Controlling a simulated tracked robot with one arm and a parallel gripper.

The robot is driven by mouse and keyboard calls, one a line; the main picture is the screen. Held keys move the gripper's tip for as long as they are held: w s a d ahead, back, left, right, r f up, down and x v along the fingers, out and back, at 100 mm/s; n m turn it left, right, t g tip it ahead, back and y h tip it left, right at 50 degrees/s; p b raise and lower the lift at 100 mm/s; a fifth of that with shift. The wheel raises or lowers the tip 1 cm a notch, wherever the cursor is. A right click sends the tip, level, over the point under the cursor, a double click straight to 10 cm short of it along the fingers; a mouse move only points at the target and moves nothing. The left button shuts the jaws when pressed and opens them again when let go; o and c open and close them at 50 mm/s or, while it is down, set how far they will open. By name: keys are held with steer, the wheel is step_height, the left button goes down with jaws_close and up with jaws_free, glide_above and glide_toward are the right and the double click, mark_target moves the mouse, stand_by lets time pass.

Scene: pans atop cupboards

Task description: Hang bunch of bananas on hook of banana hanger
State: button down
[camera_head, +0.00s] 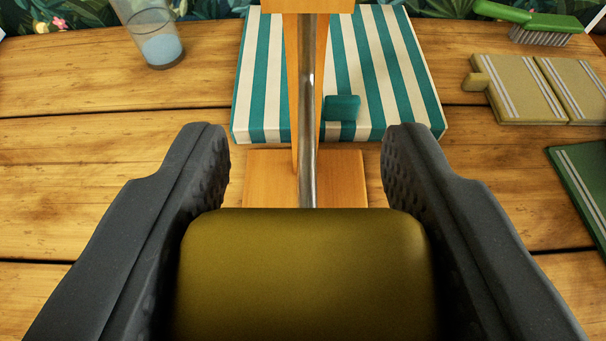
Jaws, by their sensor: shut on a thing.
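My gripper (306,160) reaches in from the bottom, its two dark, dimpled fingers on either side of an olive-yellow, smooth, rounded piece. This piece looks like the stem end of the bunch of bananas (308,275), held between the fingers; the rest of the bunch is out of view. Straight ahead stands the wooden banana hanger (346,180), with a square base and an upright post. A shiny metal rod (307,110) runs up in front of the post, its lower end hidden behind the olive-yellow piece. I cannot tell the hook's tip or whether the bananas touch it.
A teal-and-white striped slab (405,90) with a teal tab (342,107) lies behind the hanger. A clear glass (157,42) stands back left. A green brush (530,20), a tan striped board (520,90) and a green striped piece (585,180) lie right.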

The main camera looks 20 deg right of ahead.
steer(key=shift+w+d, duration=0.1)
steer(key=shift+w, duration=0.3)
steer(key=shift+w+d+f+p, duration=0.2)
steer(key=shift+w+f+p, duration=0.1)
steer(key=shift+w+f, duration=0.2)
stand_by(0.3)
steer(key=c, duration=0.7)
jaws_free()
steer(key=shift+s, duration=0.1)
steer(key=b+v, duration=0.1)
steer(key=v, duration=1.2)
steer(key=shift+s+a+r, duration=0.2)
